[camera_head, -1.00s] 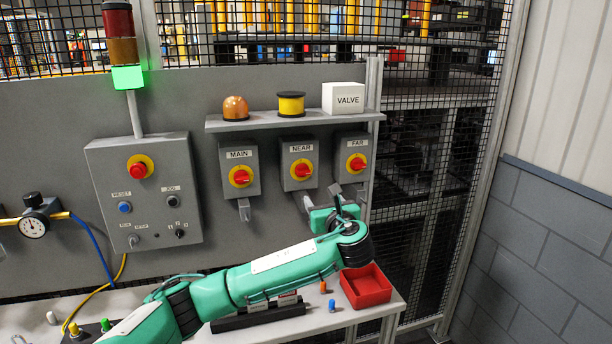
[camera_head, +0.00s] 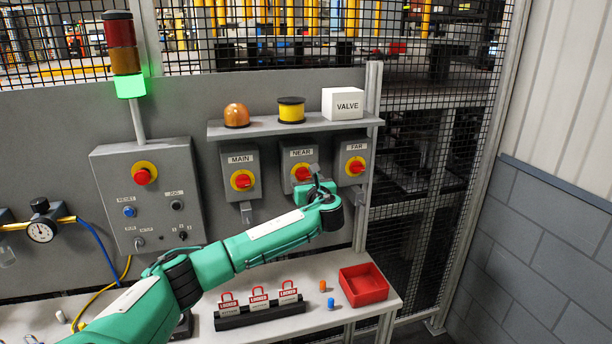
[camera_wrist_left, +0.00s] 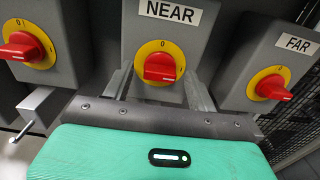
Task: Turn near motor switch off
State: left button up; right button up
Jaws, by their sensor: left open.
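The NEAR motor switch is a grey box with a red knob on a yellow disc (camera_head: 302,172), between the MAIN switch (camera_head: 242,180) and the FAR switch (camera_head: 355,166). My left gripper (camera_head: 309,180) is just in front of the NEAR box, at its lower right in the head view. In the left wrist view the NEAR red knob (camera_wrist_left: 160,68) lies between the two open grey fingers (camera_wrist_left: 158,88). I cannot tell whether the fingers touch it. The MAIN knob (camera_wrist_left: 22,48) and FAR knob (camera_wrist_left: 272,88) show at the sides. My right gripper is out of view.
A shelf (camera_head: 275,130) above the switches bears an orange beacon, a yellow spool and a VALVE box (camera_head: 343,103). Below, the bench holds a red bin (camera_head: 364,285), a rack of padlocks (camera_head: 259,313) and small pegs. A control box (camera_head: 148,195) is at left.

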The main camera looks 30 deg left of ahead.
pick_arm(q)
jog(key=shift+w+a, duration=0.1)
jog(key=shift+a, duration=0.05)
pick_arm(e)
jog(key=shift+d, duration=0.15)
pick_arm(q)
jog(key=c, duration=1)
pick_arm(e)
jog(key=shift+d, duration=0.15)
